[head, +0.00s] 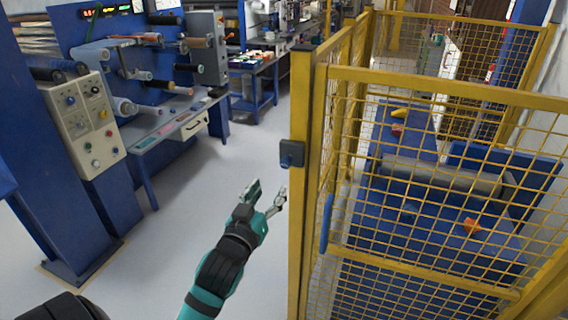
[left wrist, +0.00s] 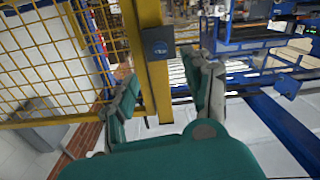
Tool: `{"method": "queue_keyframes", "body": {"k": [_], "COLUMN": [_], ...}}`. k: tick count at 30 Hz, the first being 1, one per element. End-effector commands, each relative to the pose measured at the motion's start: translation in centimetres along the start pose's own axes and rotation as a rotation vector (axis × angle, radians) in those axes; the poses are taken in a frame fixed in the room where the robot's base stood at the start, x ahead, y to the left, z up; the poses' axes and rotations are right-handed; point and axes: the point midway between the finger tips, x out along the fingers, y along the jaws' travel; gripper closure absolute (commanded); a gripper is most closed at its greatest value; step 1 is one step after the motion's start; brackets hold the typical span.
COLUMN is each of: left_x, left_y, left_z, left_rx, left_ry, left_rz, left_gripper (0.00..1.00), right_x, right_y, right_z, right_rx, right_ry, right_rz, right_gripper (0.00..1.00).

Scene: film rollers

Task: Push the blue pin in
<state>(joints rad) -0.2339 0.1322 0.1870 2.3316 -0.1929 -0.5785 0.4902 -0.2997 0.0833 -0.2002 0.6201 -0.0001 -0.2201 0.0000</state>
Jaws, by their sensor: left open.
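A dark blue-grey latch box (head: 292,153) is fixed to the yellow corner post of the mesh cage in the head view. A small blue part shows on its face, perhaps the pin; it is too small to tell how far it sticks out. The box also shows in the left wrist view (left wrist: 155,40), beyond the fingers. My left gripper (head: 266,197) is open and empty, below and left of the box and apart from it. In the left wrist view its fingers (left wrist: 161,72) are spread either side of the yellow post. My right gripper is not in view.
The yellow mesh cage (head: 420,85) fills the right side, with a blue machine (head: 430,230) inside. A blue handle (head: 326,222) hangs on its near side. A control panel (head: 88,120) and roller machine stand left. The grey floor (head: 215,185) between is clear.

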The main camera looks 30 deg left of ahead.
Motion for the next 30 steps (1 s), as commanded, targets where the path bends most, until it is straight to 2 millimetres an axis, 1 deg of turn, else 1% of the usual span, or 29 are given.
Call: {"method": "queue_keyframes", "body": {"k": [1,9,12,15,18,21,29,30], "left_x": [1.2,7.0,8.7,10.0,10.7,11.1,11.2,11.2], "left_y": [0.1,0.1,0.1,0.1,0.1,0.1,0.1,0.1], "left_z": [-0.4,-0.3,-0.3,-0.1,-0.1,0.0,0.1,0.1], "left_rx": [0.001,0.001,0.001,0.001,0.0,0.0,0.0,0.0], "left_ry": [0.001,0.0,0.0,-0.001,-0.001,-0.001,-0.001,-0.001], "left_rz": [0.001,0.0,0.0,0.001,0.001,0.001,0.001,0.001], "left_gripper": [0.5,0.5,0.5,0.5,0.5,0.5,0.5,0.55], "right_x": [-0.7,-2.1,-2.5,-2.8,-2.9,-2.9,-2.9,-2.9], "right_y": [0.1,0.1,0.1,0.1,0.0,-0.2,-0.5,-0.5], "right_z": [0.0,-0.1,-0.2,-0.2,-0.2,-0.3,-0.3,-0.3], "right_rx": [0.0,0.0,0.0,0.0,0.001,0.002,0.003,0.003], "right_ry": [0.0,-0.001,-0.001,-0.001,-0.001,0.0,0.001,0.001], "right_rz": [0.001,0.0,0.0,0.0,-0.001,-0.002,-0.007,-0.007], "right_gripper": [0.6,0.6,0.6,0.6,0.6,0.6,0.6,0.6]}}
